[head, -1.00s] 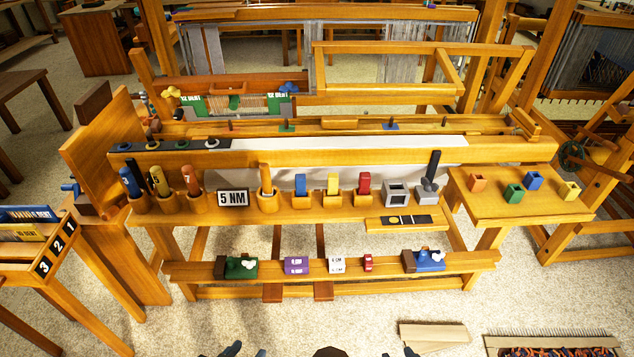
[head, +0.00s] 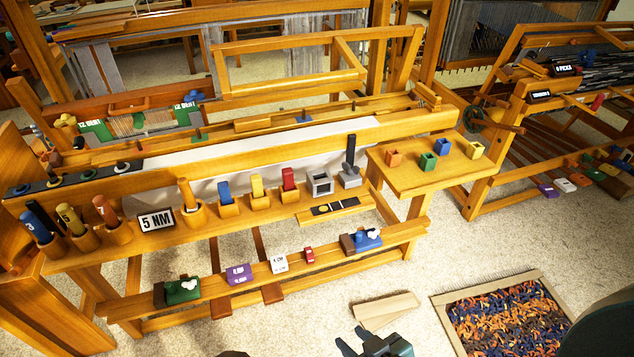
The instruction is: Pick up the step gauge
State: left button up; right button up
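No object is labelled as the step gauge, and I cannot tell for sure which one it is. Candidates on the loom's shelf are a grey block with a tall black post (head: 350,165), a hollow grey block (head: 320,183) and a dark strip with a yellow dot (head: 335,208) on a small ledge. My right gripper (head: 354,343) is at the bottom edge, partly cut off, well below and in front of the shelf. Its fingers look apart, with nothing seen between them.
The shelf also holds a 5 NM sign (head: 156,220) and several coloured pieces in wooden cups. A lower rail (head: 215,280) carries small blocks. A side table (head: 415,180) holds coloured cubes.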

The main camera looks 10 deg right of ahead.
aim_at(184, 185)
jog(key=i+l+u, duration=0.6)
jog(key=l, duration=0.4)
jog(key=i+l+u, duration=0.2)
jog(key=l, duration=0.2)
jog(key=i+j, duration=0.05)
